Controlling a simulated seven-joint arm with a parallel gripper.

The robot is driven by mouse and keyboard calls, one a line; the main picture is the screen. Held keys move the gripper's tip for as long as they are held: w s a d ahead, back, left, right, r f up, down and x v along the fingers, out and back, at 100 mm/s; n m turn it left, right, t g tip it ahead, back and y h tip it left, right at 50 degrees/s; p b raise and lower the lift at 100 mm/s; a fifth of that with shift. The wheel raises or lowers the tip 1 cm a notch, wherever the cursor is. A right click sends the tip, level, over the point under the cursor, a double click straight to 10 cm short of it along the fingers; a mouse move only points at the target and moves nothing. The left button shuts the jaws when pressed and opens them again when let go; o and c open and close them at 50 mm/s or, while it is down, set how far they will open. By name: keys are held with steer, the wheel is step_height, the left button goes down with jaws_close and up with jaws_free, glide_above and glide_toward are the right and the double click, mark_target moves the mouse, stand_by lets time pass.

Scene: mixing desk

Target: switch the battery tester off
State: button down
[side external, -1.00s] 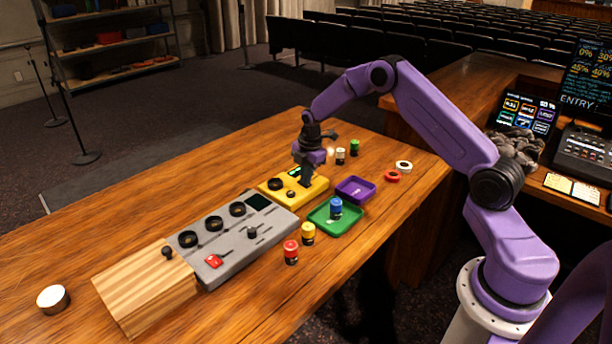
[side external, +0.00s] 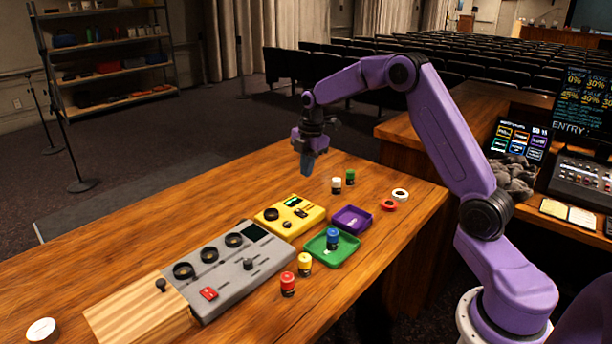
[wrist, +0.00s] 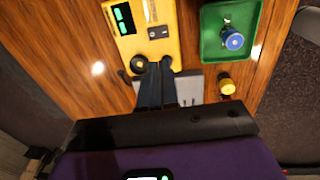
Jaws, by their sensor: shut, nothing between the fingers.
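The yellow battery tester (side external: 290,222) sits on the wooden desk, beyond the grey panel. Its display (side external: 293,201) glows green, and the lit digits also show in the wrist view (wrist: 122,19). It has a large black knob (side external: 271,214), also seen in the wrist view (wrist: 139,63), and a small dark rocker switch (wrist: 158,32). I cannot tell the switch's position. My gripper (side external: 307,172) is shut and empty, raised above the desk and clear of the tester. In the wrist view its fingertips (wrist: 155,66) overlap the tester's near edge.
A grey panel (side external: 225,274) with knobs and a red switch stands in front of the tester. A green tray (side external: 345,251) holding a blue-topped cylinder (side external: 333,237) and a purple tray (side external: 364,224) lie to its right. Several small cylinders stand nearby. The desk's far left is clear.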

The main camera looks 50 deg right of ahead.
mark_target(299, 211)
steer(key=shift+w, duration=0.1)
stand_by(0.3)
steer(key=shift+w+r, duration=0.1)
steer(key=shift+w, duration=0.55)
steer(key=f, duration=0.4)
steer(key=w+f, duration=0.1)
steer(key=f, duration=0.9)
steer(key=shift+w, duration=0.35)
steer(key=shift+f, duration=0.15)
steer(key=shift+s, duration=0.15)
steer(key=shift+s, duration=0.65)
